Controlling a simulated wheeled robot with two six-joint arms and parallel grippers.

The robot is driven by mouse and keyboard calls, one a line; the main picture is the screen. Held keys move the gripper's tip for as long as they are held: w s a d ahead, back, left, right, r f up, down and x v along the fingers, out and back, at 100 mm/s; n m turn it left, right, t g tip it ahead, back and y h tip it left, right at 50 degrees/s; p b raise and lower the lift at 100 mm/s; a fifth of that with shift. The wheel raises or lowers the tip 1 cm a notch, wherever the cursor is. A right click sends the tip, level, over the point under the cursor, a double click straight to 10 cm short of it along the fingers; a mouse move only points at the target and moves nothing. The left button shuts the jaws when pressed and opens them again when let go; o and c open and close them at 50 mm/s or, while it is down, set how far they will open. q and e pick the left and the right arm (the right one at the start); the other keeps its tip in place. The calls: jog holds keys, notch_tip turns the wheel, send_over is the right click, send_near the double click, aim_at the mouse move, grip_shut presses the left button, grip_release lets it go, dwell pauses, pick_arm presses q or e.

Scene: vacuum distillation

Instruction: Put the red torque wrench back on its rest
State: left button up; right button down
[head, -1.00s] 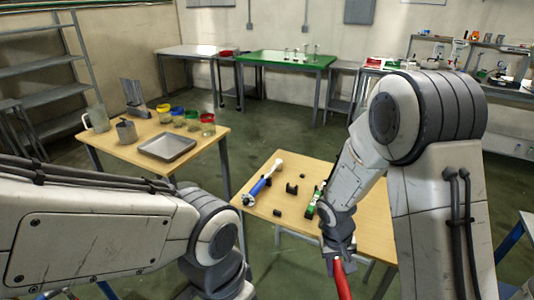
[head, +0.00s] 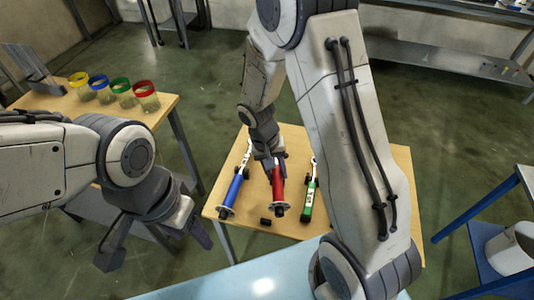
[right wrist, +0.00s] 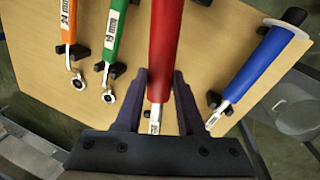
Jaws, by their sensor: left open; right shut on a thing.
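The red torque wrench (head: 278,188) is between the blue wrench (head: 234,188) and the green wrench (head: 310,195), over the wooden table (head: 398,158). My right gripper (head: 270,162) is shut on it near its metal shaft. In the right wrist view the red handle (right wrist: 166,45) extends away between the fingers (right wrist: 157,92). A small black rest block (head: 265,221) shows just left of the red handle's near end. Whether the wrench touches its rest is unclear. My left gripper (head: 155,248) is open and empty, left of the table.
The right wrist view shows an orange wrench (right wrist: 68,20) beyond the green one (right wrist: 115,30); my right arm covers that area in the head view. Jars with coloured rims (head: 122,92) stand on another table at left. A blue-framed stand (head: 478,225) is at right.

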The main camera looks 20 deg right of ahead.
jog(key=shift+a+r+m+g+p, duration=0.15)
jog(key=shift+r+m+g+p, duration=0.25)
jog(key=shift+r+m, duration=0.5)
jog(key=shift+s+a+r+m+p, duration=0.15)
jog(key=shift+a+m+p, duration=0.2)
jog(key=shift+m, duration=0.35)
pick_arm(q)
notch_tip(320, 180, up, 3)
jog(key=shift+w+f, duration=0.1)
jog(key=shift+f, duration=0.05)
pick_arm(e)
jog(key=shift+s+a, duration=0.1)
jog(key=shift+s, duration=0.05)
jog(key=shift+f+b, duration=0.35)
jog(key=shift+b, duration=0.05)
pick_arm(q)
jog(key=shift+f+b, duration=2.2)
jog(key=shift+f, duration=0.3)
pick_arm(e)
jog(key=shift+f, duration=2.75)
pick_arm(q)
jog(key=shift+f+b, duration=1.15)
jog(key=shift+b, duration=0.05)
pick_arm(e)
jog(key=shift+f, duration=1.55)
jog(key=shift+c, duration=2.2)
grip_release()
